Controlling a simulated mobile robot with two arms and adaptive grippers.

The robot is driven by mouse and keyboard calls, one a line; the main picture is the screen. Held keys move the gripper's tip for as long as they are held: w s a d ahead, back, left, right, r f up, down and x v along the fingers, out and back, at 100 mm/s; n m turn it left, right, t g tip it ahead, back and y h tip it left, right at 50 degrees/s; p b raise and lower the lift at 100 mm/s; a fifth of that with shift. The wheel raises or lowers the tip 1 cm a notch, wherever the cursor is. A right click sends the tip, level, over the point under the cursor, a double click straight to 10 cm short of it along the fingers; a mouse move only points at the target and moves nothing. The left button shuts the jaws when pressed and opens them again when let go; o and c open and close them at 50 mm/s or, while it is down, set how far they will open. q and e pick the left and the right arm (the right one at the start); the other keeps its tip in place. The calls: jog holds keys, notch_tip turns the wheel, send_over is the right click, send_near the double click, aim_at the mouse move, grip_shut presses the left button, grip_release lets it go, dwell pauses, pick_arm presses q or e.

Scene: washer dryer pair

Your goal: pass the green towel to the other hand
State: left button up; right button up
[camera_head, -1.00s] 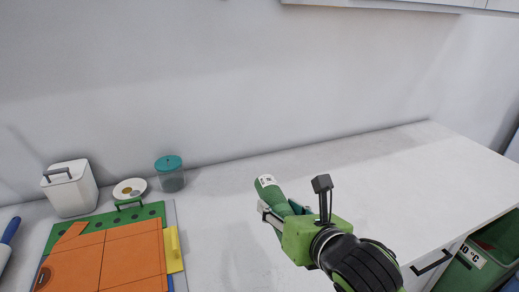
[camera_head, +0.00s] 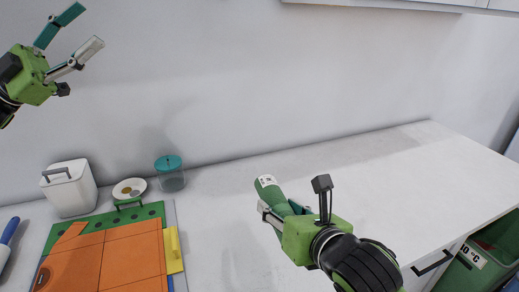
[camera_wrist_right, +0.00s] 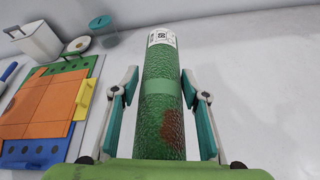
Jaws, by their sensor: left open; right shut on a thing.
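The green towel (camera_head: 273,195) is a rolled cylinder with a white label at its far end and a brown stain on its side. My right gripper (camera_head: 283,212) is shut on it and holds it above the white counter. In the right wrist view the towel (camera_wrist_right: 163,95) lies between the two fingers of the right gripper (camera_wrist_right: 162,112) and points away from the palm. My left gripper (camera_head: 90,32) is open and empty at the upper left of the head view, raised in front of the wall and well apart from the towel.
A folding board with orange panels (camera_head: 110,262) lies on the counter at the left. Behind it stand a white bin (camera_head: 70,190), a round dish (camera_head: 129,189) and a teal-lidded jar (camera_head: 170,178). The counter (camera_head: 370,180) is clear at the right. A green bin (camera_head: 487,255) stands lower right.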

pick_arm(q)
jog(key=d+f+m+g+y, duration=0.1)
jog(key=d+f+m+g, duration=0.15)
jog(key=d, duration=0.55)
jog(key=d+f+m+g+y, duration=0.2)
jog(key=d+f+g, duration=0.15)
jog(key=d, duration=0.45)
jog(key=m+g+y, duration=0.2)
jog(key=m+y, duration=0.3)
jog(key=y, duration=1)
send_over(270, 187)
jog(key=s+a, duration=0.2)
notch_tip(270, 187, down, 16)
jog(key=f, duration=0.4)
jog(key=w+d+f+y, duration=0.1)
jog(key=f, duration=0.3)
jog(key=w+d+f+t+y, duration=0.1)
jog(key=f, duration=0.3)
jog(key=shift+d+f, duration=0.15)
jog(key=shift+f, duration=0.05)
